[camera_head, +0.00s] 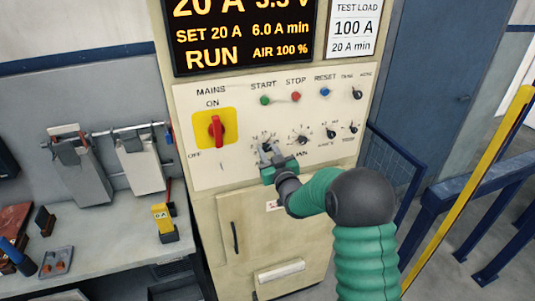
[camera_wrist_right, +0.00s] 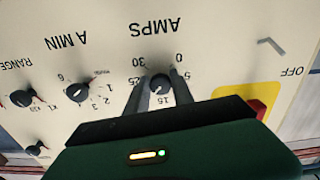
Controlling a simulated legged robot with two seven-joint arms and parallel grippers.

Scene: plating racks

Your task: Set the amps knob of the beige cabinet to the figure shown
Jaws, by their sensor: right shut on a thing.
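The beige cabinet (camera_head: 235,225) stands in the middle of the head view. Its dark display (camera_head: 245,30) reads 20 A, SET 20 A, 6.0 A min, RUN and AIR 100 %. A white card (camera_head: 353,28) beside it reads TEST LOAD, 100 A, 20 A min. The round black amps knob (camera_wrist_right: 160,85) shows upside down in the wrist view, inside a scale with 0, 5, 15 and 30 legible. My right gripper (camera_head: 268,150) is shut on this knob, one finger on each side. The fingers hide part of the scale, and the knob's pointer is not clear. My left gripper is out of view.
The A MIN knob (camera_wrist_right: 78,92) and range knob (camera_wrist_right: 22,97) sit beside the amps knob. The red mains switch (camera_head: 216,130) on its yellow plate is on the other side. A bench (camera_head: 120,235) stands left; a yellow post (camera_head: 470,180) and blue railings stand right.

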